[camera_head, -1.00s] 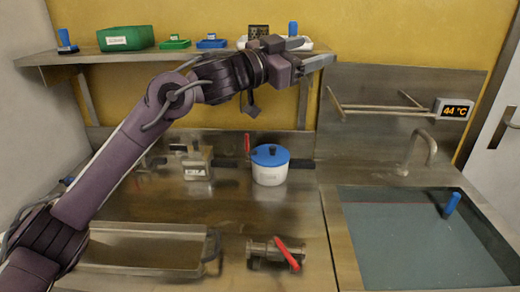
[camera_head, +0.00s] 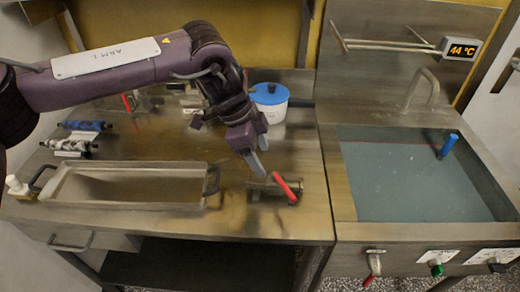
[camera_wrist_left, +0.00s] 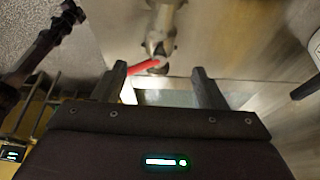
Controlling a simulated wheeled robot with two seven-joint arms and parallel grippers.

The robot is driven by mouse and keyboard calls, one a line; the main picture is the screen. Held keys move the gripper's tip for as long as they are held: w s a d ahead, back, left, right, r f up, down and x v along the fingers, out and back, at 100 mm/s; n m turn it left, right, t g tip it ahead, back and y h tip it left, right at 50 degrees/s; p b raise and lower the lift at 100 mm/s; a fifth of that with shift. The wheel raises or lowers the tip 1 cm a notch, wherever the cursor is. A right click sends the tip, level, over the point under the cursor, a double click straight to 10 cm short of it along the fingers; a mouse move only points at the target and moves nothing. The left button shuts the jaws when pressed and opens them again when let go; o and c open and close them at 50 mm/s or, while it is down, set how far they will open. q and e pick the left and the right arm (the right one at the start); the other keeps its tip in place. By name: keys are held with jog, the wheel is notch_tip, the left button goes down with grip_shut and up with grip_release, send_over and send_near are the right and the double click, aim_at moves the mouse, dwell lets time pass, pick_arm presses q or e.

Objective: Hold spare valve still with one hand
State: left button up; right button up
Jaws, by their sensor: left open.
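The spare valve (camera_head: 264,190) is a metal fitting with a red lever, lying on the steel counter near its front right. It also shows in the left wrist view (camera_wrist_left: 162,25), its red lever pointing left, ahead of and between the fingers. My left gripper (camera_head: 260,164) is just above and behind the valve in the head view, fingers pointing down towards it. In the left wrist view my left gripper (camera_wrist_left: 160,82) is open, with nothing between its fingers. My right gripper is not in view.
A long steel trough (camera_head: 130,203) stands left of the valve. A white pot with a blue lid (camera_head: 269,96) stands behind. The sink (camera_head: 415,175) with a blue-handled thing (camera_head: 449,145) is at the right. Rollers (camera_head: 72,146) lie at the far left.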

aim_at(277, 185)
pick_arm(q)
jog(key=x, duration=1.1)
jog(key=shift+d+f, duration=0.2)
jog(key=shift+f, duration=0.05)
jog(key=c, duration=1.4)
jog(key=shift+w, duration=0.1)
